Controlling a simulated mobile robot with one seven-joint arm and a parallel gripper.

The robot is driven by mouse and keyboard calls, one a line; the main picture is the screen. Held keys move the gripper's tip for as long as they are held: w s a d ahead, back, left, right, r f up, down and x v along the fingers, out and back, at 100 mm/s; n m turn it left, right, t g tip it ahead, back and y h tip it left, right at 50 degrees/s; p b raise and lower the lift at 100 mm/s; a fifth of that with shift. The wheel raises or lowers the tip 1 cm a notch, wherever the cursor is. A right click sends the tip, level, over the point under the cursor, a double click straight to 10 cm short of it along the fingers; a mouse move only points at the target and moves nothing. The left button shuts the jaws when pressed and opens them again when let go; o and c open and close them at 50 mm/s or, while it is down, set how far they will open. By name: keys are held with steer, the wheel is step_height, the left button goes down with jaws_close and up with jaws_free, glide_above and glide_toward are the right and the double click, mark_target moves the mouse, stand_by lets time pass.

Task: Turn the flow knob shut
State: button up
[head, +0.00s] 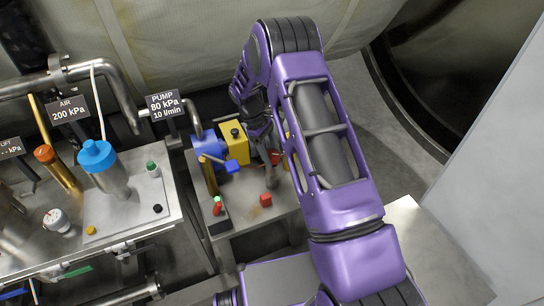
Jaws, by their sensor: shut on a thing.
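My gripper (267,150) points down over the pump bench (245,215), at the right of the yellow pump block. Its fingers are small and partly shaded, and my arm covers part of the area. It is shut on what looks like the flow knob, with a bit of red (276,157) showing at the fingers. The knob's shape and angle are mostly hidden. The pump sign (166,105) reads 80 kPa, 10 l/min.
Beside my gripper stand the yellow block (236,142) with a black top knob, a blue motor (207,144) and a blue-handled lever (232,166). The air bench (135,200) is left.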

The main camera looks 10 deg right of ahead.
steer(key=m+y, duration=0.1)
steer(key=m, duration=0.2)
steer(key=m+g+y+b, duration=0.1)
steer(key=m, duration=0.2)
steer(key=m+y, duration=0.2)
steer(key=m, duration=0.3)
steer(key=shift+m+b, duration=0.3)
steer(key=shift+m, duration=0.1)
stand_by(0.3)
steer(key=o, duration=1.4)
steer(key=v, duration=0.5)
steer(key=p+v, duration=0.1)
steer(key=v, duration=1.1)
steer(key=shift+w+d+p, duration=0.25)
steer(key=shift+w+p, duration=0.1)
